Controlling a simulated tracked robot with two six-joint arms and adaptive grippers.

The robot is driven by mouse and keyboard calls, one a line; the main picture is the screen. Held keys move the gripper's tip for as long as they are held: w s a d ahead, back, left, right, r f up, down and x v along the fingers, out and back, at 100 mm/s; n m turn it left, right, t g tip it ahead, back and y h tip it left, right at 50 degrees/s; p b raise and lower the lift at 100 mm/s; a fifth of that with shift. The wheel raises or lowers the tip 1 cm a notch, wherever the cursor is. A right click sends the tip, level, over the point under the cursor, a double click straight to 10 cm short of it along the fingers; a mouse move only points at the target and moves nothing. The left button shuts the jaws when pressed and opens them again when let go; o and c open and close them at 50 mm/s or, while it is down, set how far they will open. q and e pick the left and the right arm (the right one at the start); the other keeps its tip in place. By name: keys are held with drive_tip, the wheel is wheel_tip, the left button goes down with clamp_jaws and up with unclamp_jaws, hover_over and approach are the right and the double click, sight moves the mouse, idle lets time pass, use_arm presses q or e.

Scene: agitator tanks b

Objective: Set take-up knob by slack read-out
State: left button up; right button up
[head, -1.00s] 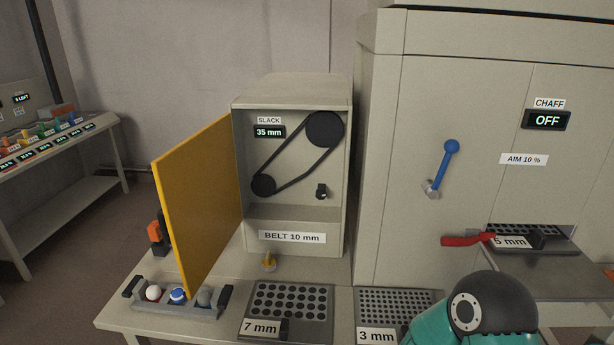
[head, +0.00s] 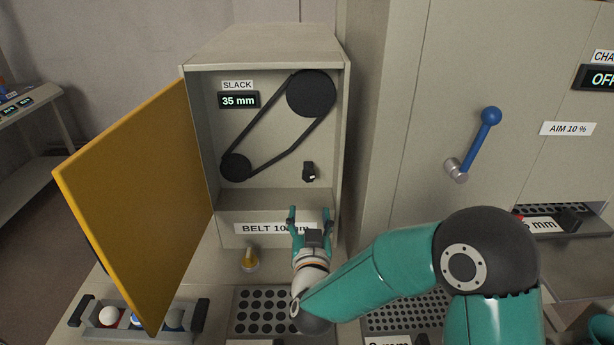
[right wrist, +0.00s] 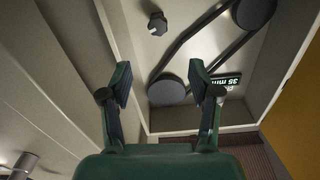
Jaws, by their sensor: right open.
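The black take-up knob (head: 309,172) sits on the back wall of the open belt box, right of the small lower pulley. It also shows in the right wrist view (right wrist: 157,23), ahead of the fingers. The slack read-out (head: 239,100) shows 35 mm. The black belt (head: 272,143) runs between a large upper pulley (head: 311,93) and a small lower pulley (head: 236,167). My right gripper (head: 309,212) is open and empty in front of the box's lower edge, below the knob and apart from it. In the right wrist view its fingers (right wrist: 160,85) are spread. My left gripper is not in view.
The yellow door (head: 135,200) stands open at the left. The label BELT 10 mm (head: 262,228) is partly hidden by my gripper. A yellow-topped knob (head: 250,260) and perforated trays lie below. A blue lever (head: 482,135) is on the cabinet at right.

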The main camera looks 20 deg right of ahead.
sight(309, 178)
drive_tip(key=p+x, duration=0.4)
drive_tip(key=x, duration=1)
drive_tip(key=shift+w+d+f, duration=0.1)
drive_tip(key=shift+w+d, duration=0.1)
drive_tip(key=shift+w, duration=0.05)
